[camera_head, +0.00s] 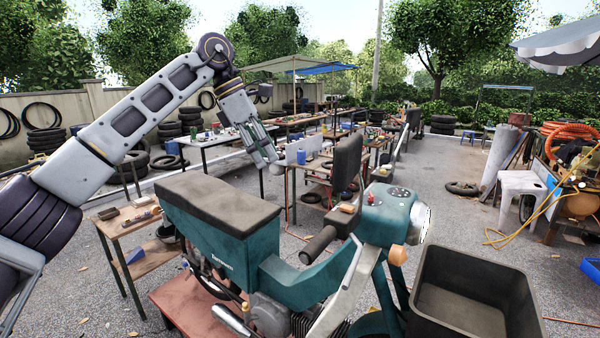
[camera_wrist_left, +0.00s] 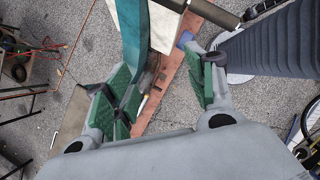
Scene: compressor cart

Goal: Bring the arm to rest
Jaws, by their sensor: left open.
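My left arm (camera_head: 130,115) comes in from the left and rises to a bent joint, then drops to my left gripper (camera_head: 262,152). The gripper hangs pointing down in the air, behind and above the seat of the teal scooter (camera_head: 190,225) in the head view. In the left wrist view my left gripper (camera_wrist_left: 160,85) has its green-padded fingers spread apart with nothing between them. Part of the teal scooter (camera_wrist_left: 130,35) shows beyond them, over a reddish stand. My right gripper is not in view.
A small wooden table (camera_head: 135,222) with tools stands left of the scooter. A dark open bin (camera_head: 520,285) is at the front right. Work tables with parts stand behind. A white stool (camera_head: 522,185) and an orange hose are at the right. Open gravel lies right of centre.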

